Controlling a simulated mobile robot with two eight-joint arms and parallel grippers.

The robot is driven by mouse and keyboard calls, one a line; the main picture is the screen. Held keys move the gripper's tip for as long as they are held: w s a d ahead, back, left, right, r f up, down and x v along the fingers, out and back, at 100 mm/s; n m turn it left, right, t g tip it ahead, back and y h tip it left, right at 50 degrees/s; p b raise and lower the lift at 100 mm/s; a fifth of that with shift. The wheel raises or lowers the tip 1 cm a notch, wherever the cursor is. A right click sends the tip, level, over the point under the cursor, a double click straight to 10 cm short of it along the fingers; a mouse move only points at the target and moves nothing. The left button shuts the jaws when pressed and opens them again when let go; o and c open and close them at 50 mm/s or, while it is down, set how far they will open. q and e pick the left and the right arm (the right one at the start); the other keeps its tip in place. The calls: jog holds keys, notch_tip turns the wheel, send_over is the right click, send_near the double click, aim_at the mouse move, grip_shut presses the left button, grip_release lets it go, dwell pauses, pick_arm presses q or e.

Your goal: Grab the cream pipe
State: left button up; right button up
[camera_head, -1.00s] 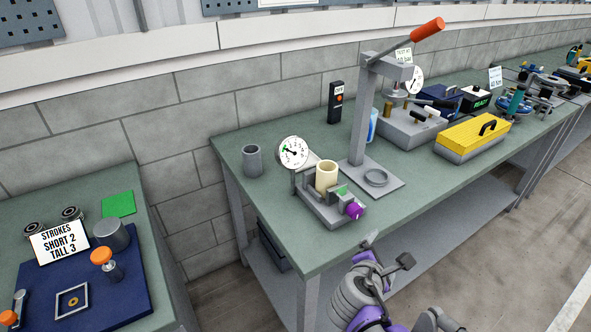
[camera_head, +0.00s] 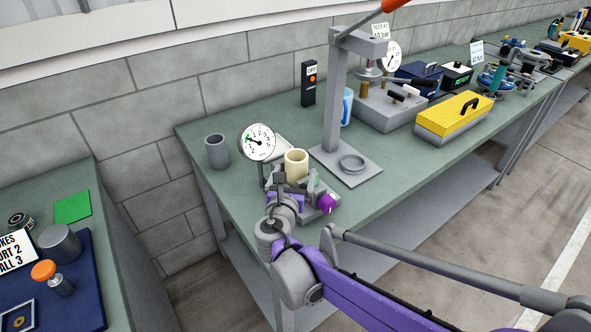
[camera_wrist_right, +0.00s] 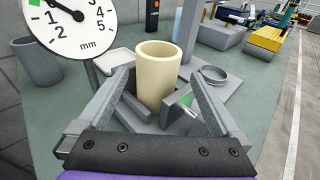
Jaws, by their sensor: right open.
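The cream pipe (camera_head: 296,163) is a short upright hollow cylinder on a small grey gauge fixture (camera_head: 318,214) with a purple knob and a green part. In the right wrist view the cream pipe (camera_wrist_right: 157,80) stands ahead, between my fingers in the picture. My right gripper (camera_head: 292,186) is just in front of the pipe, low over the fixture. Its fingers are spread apart, one on each side of the pipe in the wrist view (camera_wrist_right: 161,85), and nothing is gripped. Whether a finger touches the pipe is unclear. My left gripper is not in view.
A round dial gauge (camera_head: 258,143) stands left of the pipe, close to my gripper. A grey cup (camera_head: 217,151) is farther left. A lever press (camera_head: 337,100) with a grey ring (camera_head: 352,163) on its base stands to the right.

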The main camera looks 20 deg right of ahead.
aim_at(296, 161)
jog(key=x, duration=0.5)
jog(key=shift+w+a, duration=0.1)
jog(key=shift+w, duration=0.25)
jog(key=shift+r, duration=0.15)
jog(key=c, duration=1.5)
